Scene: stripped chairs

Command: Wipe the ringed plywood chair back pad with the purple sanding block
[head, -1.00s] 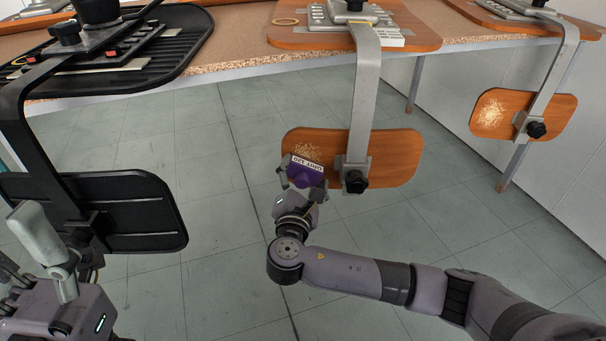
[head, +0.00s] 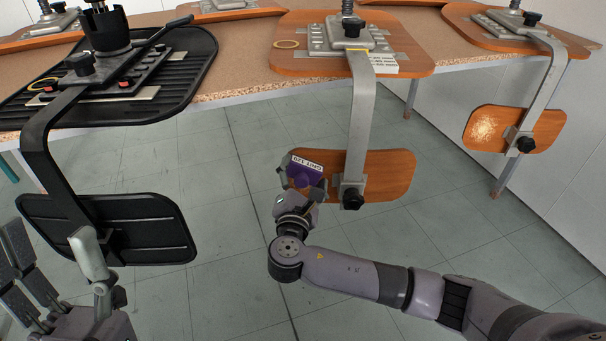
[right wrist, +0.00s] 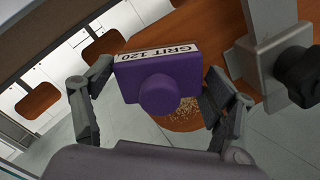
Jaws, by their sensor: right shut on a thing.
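The ringed plywood chair's back pad (head: 389,172) is orange-brown wood on a grey metal bracket. A pale ring (head: 286,44) lies on that chair's seat. My right gripper (head: 303,182) is shut on the purple sanding block (head: 304,175), labelled GRIT 120, at the pad's left end. The block (right wrist: 160,80) also shows in the right wrist view, between both fingers. There, pale dust shows on the pad (right wrist: 236,88) just beyond the block; whether they touch is unclear. The block hides part of the pad in the head view. My left gripper (head: 62,262) is spread and empty at lower left.
A black chair back pad (head: 140,222) hangs near my left gripper. Another plywood pad (head: 512,128) with a pale dust patch hangs at right. The chipboard table (head: 235,82) carries the upturned chair seats. The bracket and its dark knob (head: 352,199) stand right of the block.

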